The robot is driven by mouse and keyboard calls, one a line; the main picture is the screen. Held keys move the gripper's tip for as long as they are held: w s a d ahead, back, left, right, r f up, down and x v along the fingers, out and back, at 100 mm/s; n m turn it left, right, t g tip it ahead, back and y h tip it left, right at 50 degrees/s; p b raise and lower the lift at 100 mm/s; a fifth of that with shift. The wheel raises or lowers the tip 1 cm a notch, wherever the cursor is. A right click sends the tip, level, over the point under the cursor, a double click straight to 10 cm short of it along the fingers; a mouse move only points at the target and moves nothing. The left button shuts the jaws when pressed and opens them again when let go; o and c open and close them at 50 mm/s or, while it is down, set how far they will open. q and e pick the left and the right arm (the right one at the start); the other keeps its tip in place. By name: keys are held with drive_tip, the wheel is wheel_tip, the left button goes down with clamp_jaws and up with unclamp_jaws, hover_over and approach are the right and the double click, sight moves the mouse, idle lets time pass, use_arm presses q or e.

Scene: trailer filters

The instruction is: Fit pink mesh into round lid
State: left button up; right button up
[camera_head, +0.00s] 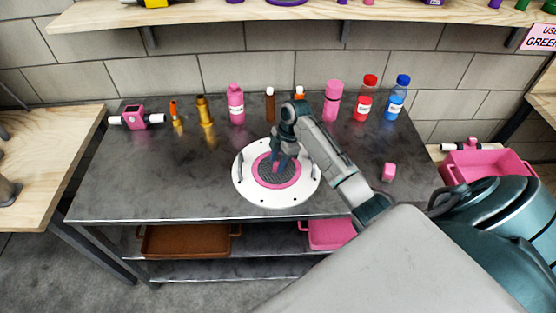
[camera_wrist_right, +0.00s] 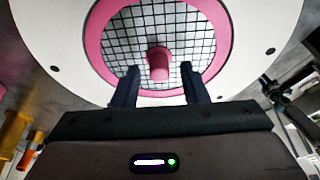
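The round white lid (camera_head: 248,191) lies flat on the dark metal table, with small holes and upright handles near its rim. The pink mesh (camera_head: 264,181), a pink ring around a dark grid with a pink knob, lies in the middle of the lid. I cannot tell how deep it sits. In the right wrist view the pink ring (camera_wrist_right: 98,38) lies inside the white disc (camera_wrist_right: 55,35). My right gripper (camera_head: 279,164) points down over the mesh. Its two fingers (camera_wrist_right: 158,84) are apart, with the knob (camera_wrist_right: 158,62) showing between them, not touching either. My left gripper is not in view.
Bottles stand along the table's back, including pink (camera_head: 236,104), red (camera_head: 365,98) and blue (camera_head: 397,98) ones. A pink valve (camera_head: 134,117) lies back left, a small pink block (camera_head: 388,172) to the right. A pink bin (camera_head: 485,166) stands right. The table's front left is clear.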

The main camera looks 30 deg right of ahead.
drive_tip(key=shift+w+d+r, duration=0.1)
drive_tip(key=shift+d+r, duration=0.05)
drive_tip(key=shift+r, duration=0.35)
drive_tip(key=b+v, duration=0.3)
drive_tip(key=v, duration=0.8)
drive_tip(key=shift+b, duration=0.3)
